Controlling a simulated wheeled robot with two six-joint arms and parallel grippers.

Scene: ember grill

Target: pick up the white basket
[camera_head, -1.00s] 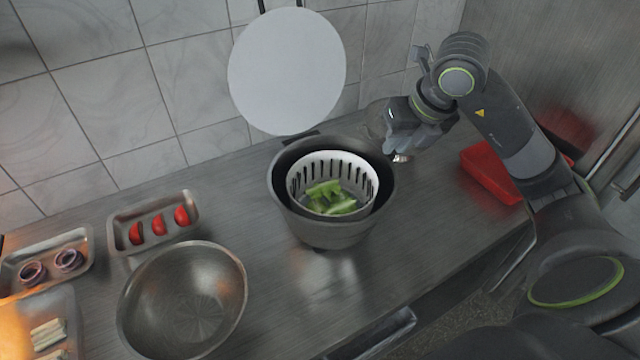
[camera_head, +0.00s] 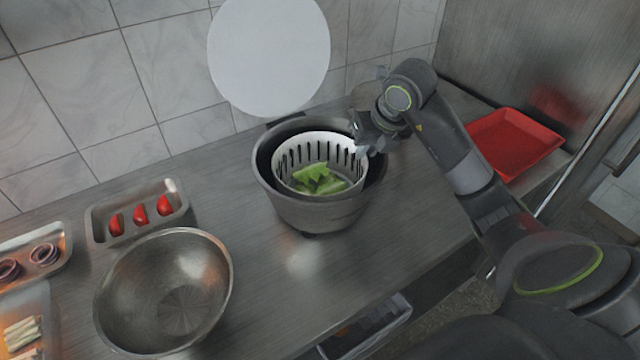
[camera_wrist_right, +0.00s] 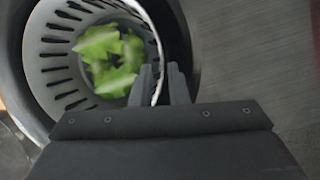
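The white slotted basket (camera_head: 290,160) holds green leaves (camera_head: 318,179) and sits inside a dark grey pot (camera_head: 300,208) on the counter. My right gripper (camera_head: 367,147) is at the basket's right rim. In the right wrist view, the basket (camera_wrist_right: 58,80) is at the left and the two fingertips (camera_wrist_right: 160,80) stand on either side of its rim. A narrow gap shows between the fingers, so the gripper looks open around the rim. The leaves (camera_wrist_right: 110,60) lie beside the inner finger. My left gripper is not in view.
A round pale lid (camera_head: 268,55) stands up behind the pot. A metal bowl (camera_head: 165,290) and a tray of tomato pieces (camera_head: 100,225) are at the left. A red tray (camera_head: 515,140) lies at the right. The counter in front of the pot is clear.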

